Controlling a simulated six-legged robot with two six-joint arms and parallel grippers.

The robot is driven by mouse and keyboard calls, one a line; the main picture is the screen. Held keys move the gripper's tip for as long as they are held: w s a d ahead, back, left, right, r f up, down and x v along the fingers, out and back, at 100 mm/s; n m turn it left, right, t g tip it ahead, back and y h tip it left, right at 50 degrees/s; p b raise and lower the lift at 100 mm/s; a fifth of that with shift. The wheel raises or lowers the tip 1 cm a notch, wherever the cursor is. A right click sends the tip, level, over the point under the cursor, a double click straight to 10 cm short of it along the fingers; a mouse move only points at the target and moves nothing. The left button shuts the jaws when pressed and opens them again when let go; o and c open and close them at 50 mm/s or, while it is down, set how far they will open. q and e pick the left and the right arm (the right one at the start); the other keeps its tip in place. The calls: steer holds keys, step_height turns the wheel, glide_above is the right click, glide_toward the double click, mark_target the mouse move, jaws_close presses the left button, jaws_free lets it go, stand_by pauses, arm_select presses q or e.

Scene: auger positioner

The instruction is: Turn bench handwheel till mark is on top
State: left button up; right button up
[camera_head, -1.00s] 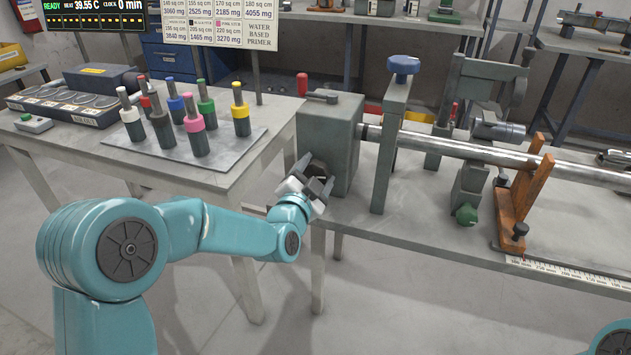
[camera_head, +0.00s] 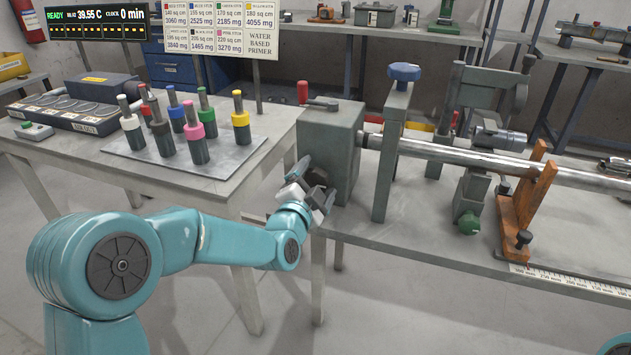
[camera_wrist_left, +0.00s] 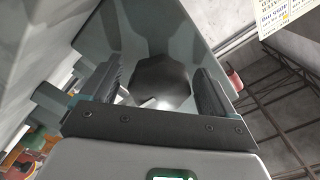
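The bench handwheel is hard to make out. A dark, rounded, many-sided part (camera_wrist_left: 162,80) on the grey housing sits between my left fingers in the left wrist view and may be it. I see no clear mark on it. The grey housing (camera_head: 328,140) stands at the left end of the bench in the head view. My left gripper (camera_head: 318,182) is at the housing's lower left side. In the left wrist view my left gripper (camera_wrist_left: 158,92) has its fingers apart, one on each side of the dark part, with gaps visible. My right gripper is out of view.
A long steel shaft (camera_head: 455,153) runs right from the housing, past a grey upright (camera_head: 390,150) and an orange support (camera_head: 522,195). A side table (camera_head: 95,170) at left holds a tray (camera_head: 240,148) of several coloured-collar cylinders. Grey floor lies between the tables.

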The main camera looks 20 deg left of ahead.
arm_select(q)
steer(key=s+b, duration=0.1)
steer(key=s, duration=1.5)
steer(key=shift+s+a, duration=0.2)
steer(key=shift+a, duration=0.1)
